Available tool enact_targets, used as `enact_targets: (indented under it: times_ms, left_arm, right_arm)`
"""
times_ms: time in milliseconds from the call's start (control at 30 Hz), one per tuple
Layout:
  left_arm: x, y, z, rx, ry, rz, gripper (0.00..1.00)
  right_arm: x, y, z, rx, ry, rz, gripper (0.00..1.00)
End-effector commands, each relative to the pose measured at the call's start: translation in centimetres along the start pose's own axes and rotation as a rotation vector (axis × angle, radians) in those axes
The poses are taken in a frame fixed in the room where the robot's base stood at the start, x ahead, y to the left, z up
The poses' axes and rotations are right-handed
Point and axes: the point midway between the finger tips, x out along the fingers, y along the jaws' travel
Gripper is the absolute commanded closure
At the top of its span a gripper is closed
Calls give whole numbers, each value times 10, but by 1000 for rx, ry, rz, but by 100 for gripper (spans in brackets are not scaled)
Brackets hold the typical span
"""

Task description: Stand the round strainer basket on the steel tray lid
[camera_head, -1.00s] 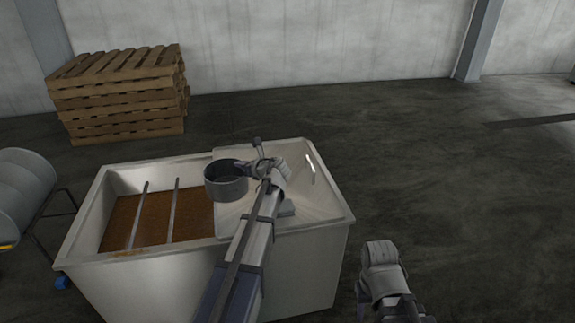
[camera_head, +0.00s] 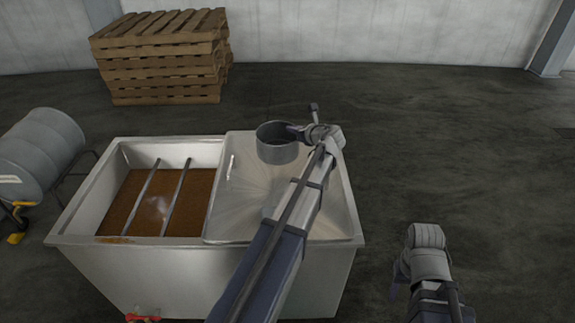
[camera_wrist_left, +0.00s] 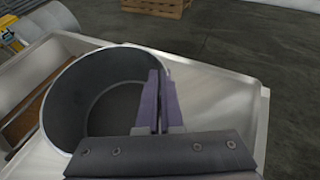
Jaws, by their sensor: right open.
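The round strainer basket (camera_head: 277,150) is a dark grey, open-topped cylinder, upright over the back part of the steel tray lid (camera_head: 250,205). The lid covers the right part of the tank. My left gripper (camera_head: 300,132) is shut on the basket's right wall. In the left wrist view its fingers (camera_wrist_left: 157,100) straddle the rim of the basket (camera_wrist_left: 85,75). I cannot tell whether the basket's base touches the lid. My right gripper (camera_head: 402,274) is open and empty, to the right of the tank, its fingers mostly hidden.
The tank's open left part holds brown liquid (camera_head: 135,195) crossed by two bars. A lid handle (camera_head: 232,167) stands left of the basket. A grey drum (camera_head: 40,150) lies on a stand at left. Stacked pallets (camera_head: 165,60) stand behind. Floor at right is clear.

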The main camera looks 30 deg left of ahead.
Motion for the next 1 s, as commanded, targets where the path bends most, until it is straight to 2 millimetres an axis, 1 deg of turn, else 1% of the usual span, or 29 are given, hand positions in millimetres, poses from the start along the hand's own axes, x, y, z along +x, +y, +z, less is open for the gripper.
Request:
enact_targets:
  times_ms: [33,300,400,567,633,767,900,1000]
  left_arm:
    - [4,0,-10,1,0,0,100]
    - [20,0,-48,1,0,0,100]
    - [23,-1,-55,1,0,0,100]
    - [22,0,-53,1,0,0,100]
    - [24,0,-56,1,0,0,100]
    - [29,-1,-69,1,0,0,100]
    - [36,-1,-86,1,0,0,100]
    - [38,-1,-90,1,0,0,100]
  right_arm:
    - [10,-1,-1,0,0,0,51]
    - [52,-5,-3,0,0,0,51]
    - [59,-6,-4,0,0,0,51]
    - [58,-6,-4,0,0,0,51]
    - [61,-6,-4,0,0,0,51]
    - [74,-7,-5,0,0,0,51]
    - [92,-9,-6,0,0,0,51]
    - [97,-9,-6,0,0,0,51]
